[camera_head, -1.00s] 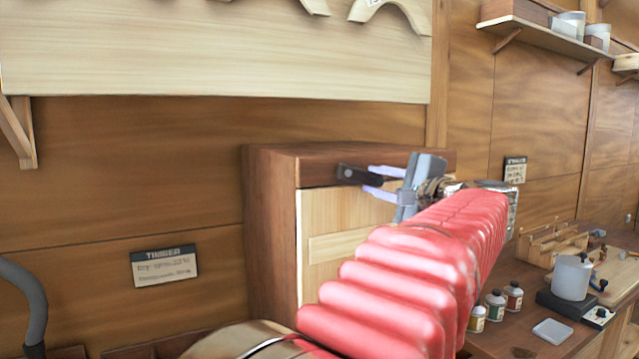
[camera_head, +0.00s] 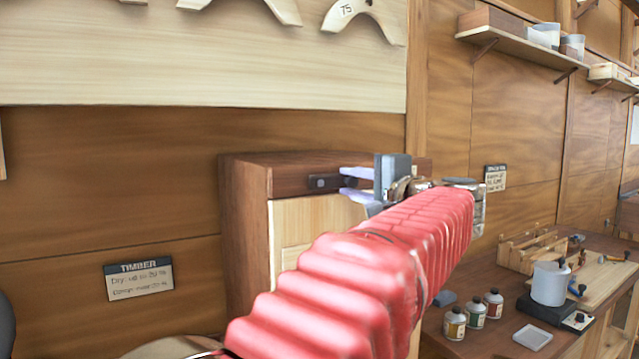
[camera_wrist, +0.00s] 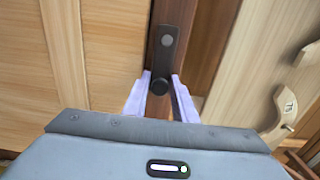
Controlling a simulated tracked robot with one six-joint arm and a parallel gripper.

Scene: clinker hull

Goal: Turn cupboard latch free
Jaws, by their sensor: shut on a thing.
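The cupboard (camera_head: 245,210) stands against the wall, with a dark top rail and a pale door (camera_head: 300,222). The dark latch (camera_head: 322,182) lies nearly level along the top rail, above the door. In the wrist view, the latch (camera_wrist: 166,48) runs along the dark rail with its round pivot at the far end and a black knob (camera_wrist: 160,86) at the near end. My gripper (camera_head: 345,182) is at the latch's right end. In the wrist view, my gripper's (camera_wrist: 161,82) pale fingers are on either side of the knob, shut on it. My arm hides much of the door.
A bench on the right holds small bottles (camera_head: 475,314), a white pot (camera_head: 550,283) and a wooden rack (camera_head: 530,248). A shelf (camera_head: 520,45) is above it. A pale board (camera_head: 200,70) with curved wooden pieces hangs on the wall above the cupboard.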

